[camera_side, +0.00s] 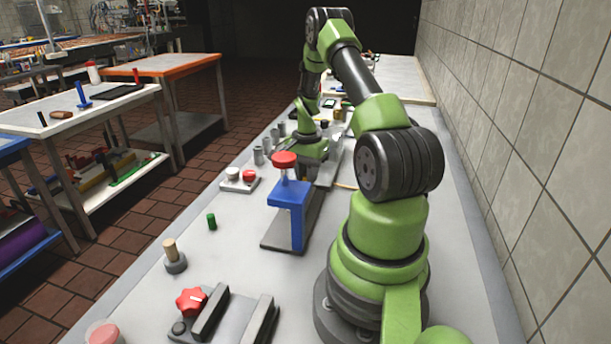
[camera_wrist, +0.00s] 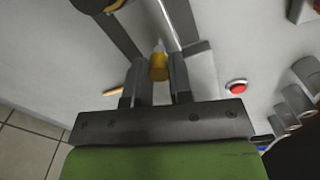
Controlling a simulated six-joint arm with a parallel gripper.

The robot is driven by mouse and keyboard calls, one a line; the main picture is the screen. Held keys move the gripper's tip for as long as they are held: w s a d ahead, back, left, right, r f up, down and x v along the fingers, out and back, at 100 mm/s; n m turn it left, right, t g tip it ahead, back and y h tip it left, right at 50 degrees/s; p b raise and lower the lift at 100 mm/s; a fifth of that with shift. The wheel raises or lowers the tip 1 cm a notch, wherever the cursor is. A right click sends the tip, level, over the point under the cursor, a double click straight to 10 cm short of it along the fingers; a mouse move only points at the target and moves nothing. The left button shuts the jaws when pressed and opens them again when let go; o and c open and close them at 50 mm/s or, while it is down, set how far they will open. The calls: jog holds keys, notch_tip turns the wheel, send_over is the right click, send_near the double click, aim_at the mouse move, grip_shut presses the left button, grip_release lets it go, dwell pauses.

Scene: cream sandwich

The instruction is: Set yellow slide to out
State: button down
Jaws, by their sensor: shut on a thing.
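The yellow slide (camera_wrist: 159,64) shows in the wrist view as a small yellow knob with a paler tip. It sits by a track of dark rails (camera_wrist: 120,32) and a thin bright rod (camera_wrist: 168,22). My gripper (camera_wrist: 156,75) has its two dark fingers on either side of the knob and is shut on it. In the side view my arm reaches away down the bench, and the slide and my fingertips are hidden or too small to make out there.
A blue stand with a red knob (camera_side: 284,160) stands nearer the side camera. A button box (camera_side: 240,180), green cylinder (camera_side: 212,221), peg (camera_side: 171,252) and red star knob (camera_side: 191,301) lie left. A red button (camera_wrist: 237,87) and grey cylinders (camera_wrist: 294,100) are right in the wrist view.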

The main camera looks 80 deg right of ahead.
jog(key=shift+d, duration=0.3)
jog(key=c, duration=1)
grip_release()
jog(key=shift+a, duration=0.1)
notch_tip(320, 180, up, 10)
